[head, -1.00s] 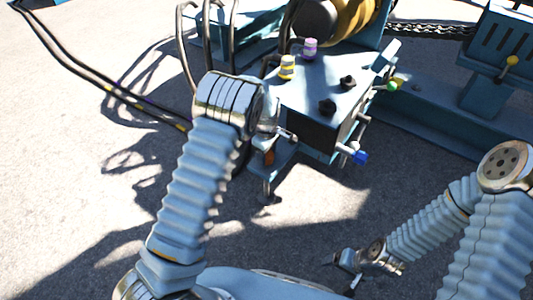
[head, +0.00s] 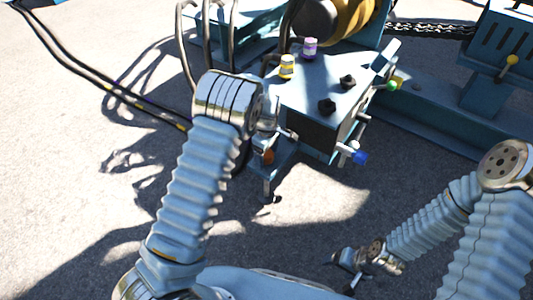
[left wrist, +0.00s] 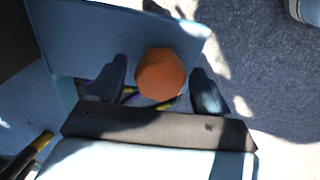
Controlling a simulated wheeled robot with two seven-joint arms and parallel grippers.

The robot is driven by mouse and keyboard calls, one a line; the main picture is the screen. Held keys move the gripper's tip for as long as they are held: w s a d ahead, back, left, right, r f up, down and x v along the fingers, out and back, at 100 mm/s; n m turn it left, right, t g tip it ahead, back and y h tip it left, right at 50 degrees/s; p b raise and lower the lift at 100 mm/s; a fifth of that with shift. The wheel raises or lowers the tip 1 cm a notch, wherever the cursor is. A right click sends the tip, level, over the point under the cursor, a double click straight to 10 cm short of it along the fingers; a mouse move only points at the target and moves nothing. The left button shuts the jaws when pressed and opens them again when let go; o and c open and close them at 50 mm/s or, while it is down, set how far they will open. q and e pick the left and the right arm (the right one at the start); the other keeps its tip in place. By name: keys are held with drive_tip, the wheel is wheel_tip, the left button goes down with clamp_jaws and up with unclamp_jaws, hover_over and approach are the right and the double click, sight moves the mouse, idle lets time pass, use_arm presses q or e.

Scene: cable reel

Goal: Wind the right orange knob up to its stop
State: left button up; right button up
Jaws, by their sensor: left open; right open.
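One orange knob (head: 268,156) shows low on the near side of the blue control box (head: 320,85), partly hidden by my left arm. In the left wrist view the orange knob (left wrist: 160,74) is a faceted disc seen face on. My left gripper (left wrist: 160,88) is open, with one dark finger on each side of the knob and a gap to both. In the head view my left gripper (head: 277,137) is small and partly hidden by its wrist. My right gripper (head: 346,268) is open and empty over the ground at the lower right, well away from the box.
Blue (head: 360,157) and green (head: 393,86) knobs stick out from the box's right side. Yellow (head: 287,66) and purple (head: 310,47) knobs and two black knobs stand on top. Black cables rise behind my left arm. Open pavement lies in front.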

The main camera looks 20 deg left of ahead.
use_arm(q)
wheel_tip(320, 180, up, 14)
drive_tip(key=p, duration=0.1)
drive_tip(key=shift+f+p, duration=0.25)
drive_tip(key=shift+p, duration=0.05)
use_arm(e)
drive_tip(key=shift+v, duration=0.85)
use_arm(q)
drive_tip(key=shift+s, duration=0.1)
use_arm(e)
drive_tip(key=shift+a, duration=0.2)
